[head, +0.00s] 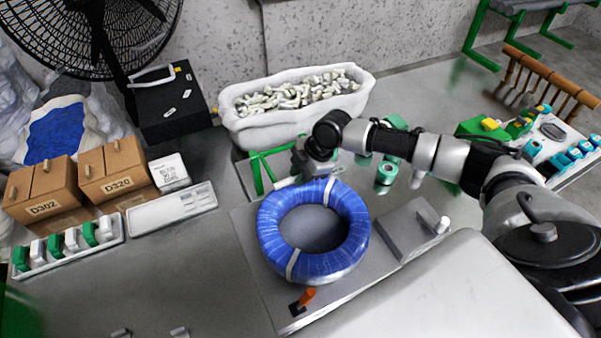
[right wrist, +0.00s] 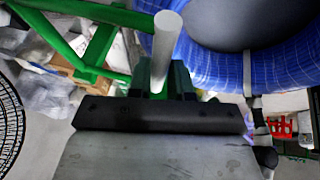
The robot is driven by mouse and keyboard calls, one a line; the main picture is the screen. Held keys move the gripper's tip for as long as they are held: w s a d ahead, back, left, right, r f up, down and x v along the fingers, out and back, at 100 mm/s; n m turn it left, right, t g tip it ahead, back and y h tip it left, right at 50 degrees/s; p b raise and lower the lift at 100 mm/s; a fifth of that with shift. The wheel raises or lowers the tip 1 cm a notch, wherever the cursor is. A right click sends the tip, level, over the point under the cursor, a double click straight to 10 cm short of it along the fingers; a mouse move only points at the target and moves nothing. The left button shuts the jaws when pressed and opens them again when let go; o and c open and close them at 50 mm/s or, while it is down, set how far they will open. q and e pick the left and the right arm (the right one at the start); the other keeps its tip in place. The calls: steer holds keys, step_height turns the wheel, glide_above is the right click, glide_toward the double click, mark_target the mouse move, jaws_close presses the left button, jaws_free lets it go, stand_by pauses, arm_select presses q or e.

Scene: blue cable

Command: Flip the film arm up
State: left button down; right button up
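The film arm (head: 257,172) is a green frame with a pale roller rod (head: 286,183), behind the coil of blue cable. In the right wrist view its green bars (right wrist: 98,45) are at upper left, and the pale rod (right wrist: 167,45) runs down between my fingers. My right gripper (head: 318,168) is at the rod, just behind the coil; it also shows in the right wrist view (right wrist: 167,80). Its fingers flank the rod, but whether they grip it is unclear. The blue coil (head: 345,250) lies flat on a grey plate (head: 250,235). My left gripper is not in view.
A white bin (head: 245,125) of small pale parts stands behind the film arm. Green spools (head: 386,174) stand beside my right arm. Cardboard boxes (head: 113,168) and a label printer (head: 172,172) are at left. An orange-handled lever (head: 308,295) is at the plate's front. The table's front left is mostly clear.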

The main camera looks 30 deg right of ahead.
jaws_close()
